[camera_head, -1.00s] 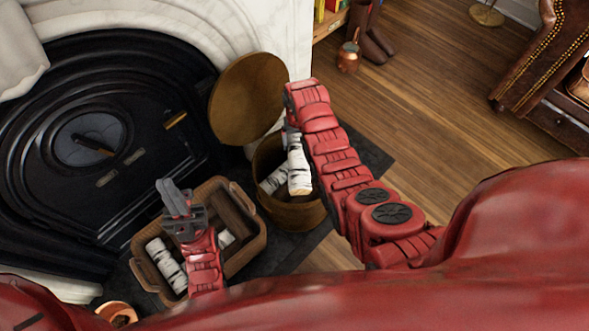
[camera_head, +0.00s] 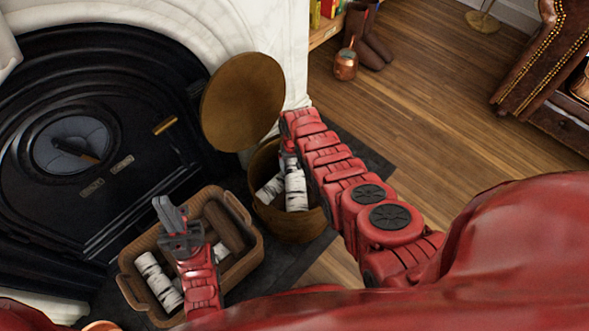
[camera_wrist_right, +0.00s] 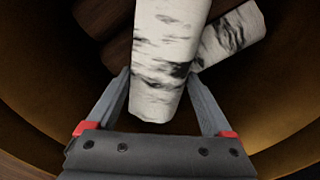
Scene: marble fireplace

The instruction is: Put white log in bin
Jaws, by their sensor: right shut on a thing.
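The bin is a round brass bucket (camera_head: 292,229) with its round lid (camera_head: 240,100) standing open. My right gripper (camera_head: 289,165) reaches down into the bin's mouth and is shut on a white birch log (camera_head: 296,188). In the right wrist view this log (camera_wrist_right: 163,50) is between the fingers (camera_wrist_right: 158,77), inside the bin's wall. Another white log (camera_head: 270,189) lies in the bin beside it, also in the wrist view (camera_wrist_right: 232,35). My left gripper (camera_head: 168,213) is above the wicker basket, with no log in it; its finger gap is unclear.
The wicker basket (camera_head: 131,290) holds white logs (camera_head: 157,277) and a brown log (camera_head: 224,228). The black fireplace (camera_head: 75,90) is at the left.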

